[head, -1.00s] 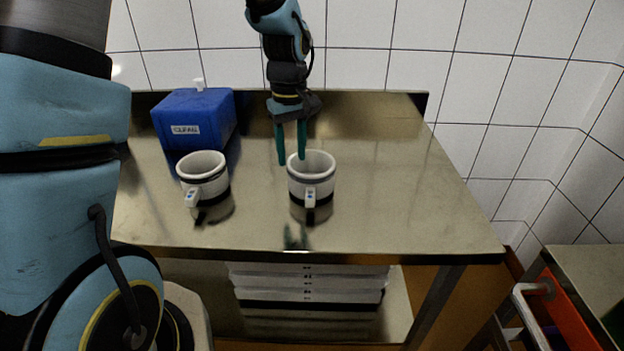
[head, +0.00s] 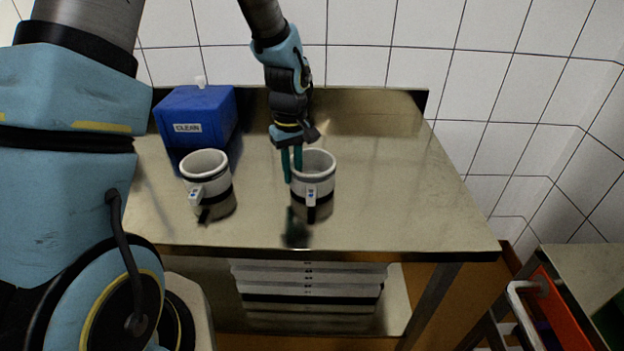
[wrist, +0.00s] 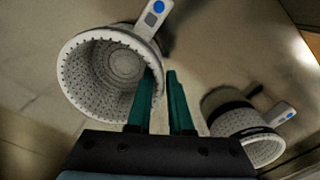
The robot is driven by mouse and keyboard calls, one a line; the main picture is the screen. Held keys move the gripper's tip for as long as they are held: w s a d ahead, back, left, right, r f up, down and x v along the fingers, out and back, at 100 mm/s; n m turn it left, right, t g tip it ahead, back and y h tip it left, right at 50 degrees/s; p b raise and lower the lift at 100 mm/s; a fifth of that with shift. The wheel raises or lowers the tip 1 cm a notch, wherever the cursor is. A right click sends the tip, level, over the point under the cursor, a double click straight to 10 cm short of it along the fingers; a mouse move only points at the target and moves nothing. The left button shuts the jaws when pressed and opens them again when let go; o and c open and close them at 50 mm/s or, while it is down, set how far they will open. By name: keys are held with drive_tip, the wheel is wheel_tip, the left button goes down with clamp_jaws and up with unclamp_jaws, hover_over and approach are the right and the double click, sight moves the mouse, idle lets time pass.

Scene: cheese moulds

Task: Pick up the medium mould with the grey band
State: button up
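Two white, perforated mug-shaped moulds with side handles stand on the steel table. The right mould (head: 318,182) has a dark greyish band, and its handle points to the front. The left mould (head: 207,180) has a black-looking band. My gripper (head: 292,166) is down at the right mould's left rim, one finger inside and one outside. The other mould (wrist: 228,119) lies to the lower right.
A blue box (head: 208,112) labelled CLEAN stands behind the left mould. The steel table (head: 400,190) is clear to the right. White trays (head: 310,287) are stacked beneath it. An orange-sided trolley (head: 565,310) stands at the lower right.

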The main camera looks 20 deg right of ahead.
clamp_jaws()
idle(1.0)
